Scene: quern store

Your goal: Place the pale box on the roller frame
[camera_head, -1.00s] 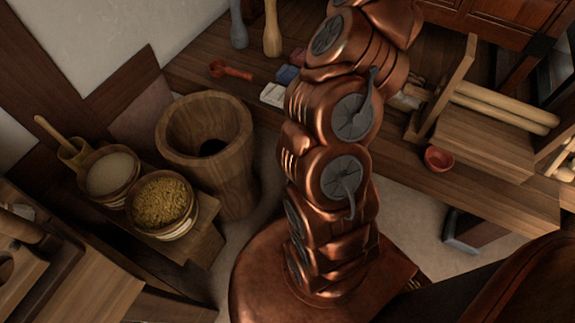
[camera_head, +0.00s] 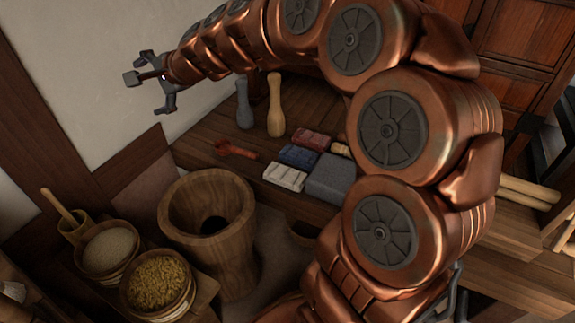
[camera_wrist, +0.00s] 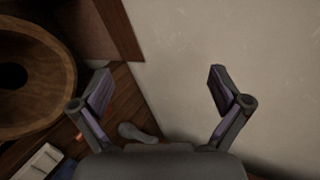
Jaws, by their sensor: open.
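The pale box (camera_head: 285,176) looks like a small whitish block lying on the wooden bench, beside a blue and a grey block. It also shows at the lower left of the wrist view (camera_wrist: 38,165), partly cut off. The roller frame, at the right, is mostly hidden behind my arm; its pale rollers (camera_head: 528,190) show at the edge. My gripper (camera_head: 150,93) is open and empty, raised in front of the white wall at the upper left, well away from the box. Its spread fingers (camera_wrist: 158,82) show in the wrist view with nothing between them.
Blue (camera_head: 298,155), red (camera_head: 311,138) and grey (camera_head: 332,180) blocks crowd the box. A large wooden mortar (camera_head: 208,205) and tubs of grain (camera_head: 160,284) are at the lower left.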

